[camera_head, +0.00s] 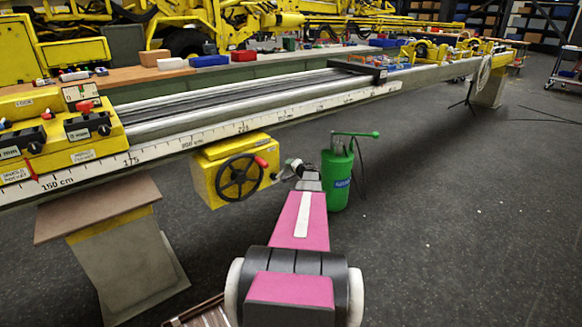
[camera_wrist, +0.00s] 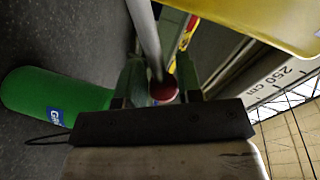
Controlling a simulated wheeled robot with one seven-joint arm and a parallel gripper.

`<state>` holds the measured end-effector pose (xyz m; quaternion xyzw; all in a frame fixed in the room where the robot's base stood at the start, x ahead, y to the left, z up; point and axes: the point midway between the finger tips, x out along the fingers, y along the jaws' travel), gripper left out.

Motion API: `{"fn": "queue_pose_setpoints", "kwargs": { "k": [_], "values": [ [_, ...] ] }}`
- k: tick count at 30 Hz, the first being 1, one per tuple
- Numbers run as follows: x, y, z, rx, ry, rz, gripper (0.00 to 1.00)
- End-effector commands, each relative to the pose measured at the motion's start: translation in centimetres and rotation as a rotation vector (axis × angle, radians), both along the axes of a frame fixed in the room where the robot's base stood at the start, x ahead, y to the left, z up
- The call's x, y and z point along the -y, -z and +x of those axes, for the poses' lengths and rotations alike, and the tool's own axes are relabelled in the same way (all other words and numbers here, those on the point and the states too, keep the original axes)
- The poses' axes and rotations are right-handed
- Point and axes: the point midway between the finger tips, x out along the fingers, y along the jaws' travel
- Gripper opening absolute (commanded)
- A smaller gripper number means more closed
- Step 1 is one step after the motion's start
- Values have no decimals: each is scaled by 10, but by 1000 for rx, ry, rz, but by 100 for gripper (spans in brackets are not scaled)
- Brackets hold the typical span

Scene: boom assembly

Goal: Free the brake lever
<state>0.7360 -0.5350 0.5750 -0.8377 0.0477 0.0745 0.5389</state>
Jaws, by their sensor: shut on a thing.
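The yellow brake housing (camera_head: 212,185) hangs under the long beam and carries a black handwheel (camera_head: 240,177). A red knob (camera_head: 261,162) shows at the right of the wheel. In the wrist view a grey lever rod (camera_wrist: 145,38) ends in a dark red knob (camera_wrist: 163,91) between the fingers. My gripper (camera_head: 291,169) is just right of the housing; in the wrist view my gripper (camera_wrist: 157,78) is shut on the lever at its knob end. The fingers hide part of the knob. The lever's mounting is not visible.
A green canister (camera_head: 337,178) with a pump handle stands close right of my gripper; it also shows in the wrist view (camera_wrist: 50,98). The scaled beam (camera_head: 255,117) runs above. A support pedestal (camera_head: 125,250) stands left. Floor at right is free.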

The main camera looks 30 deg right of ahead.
Motion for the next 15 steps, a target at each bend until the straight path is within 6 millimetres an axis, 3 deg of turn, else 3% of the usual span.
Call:
{"fn": "queue_pose_setpoints", "kwargs": {
  "k": [1,3,15],
  "values": [
    [5,2,1,-3,10,0,43],
    [4,2,1,-3,9,-1,58],
    [1,0,-5,-2,5,-1,58]
  ]
}}
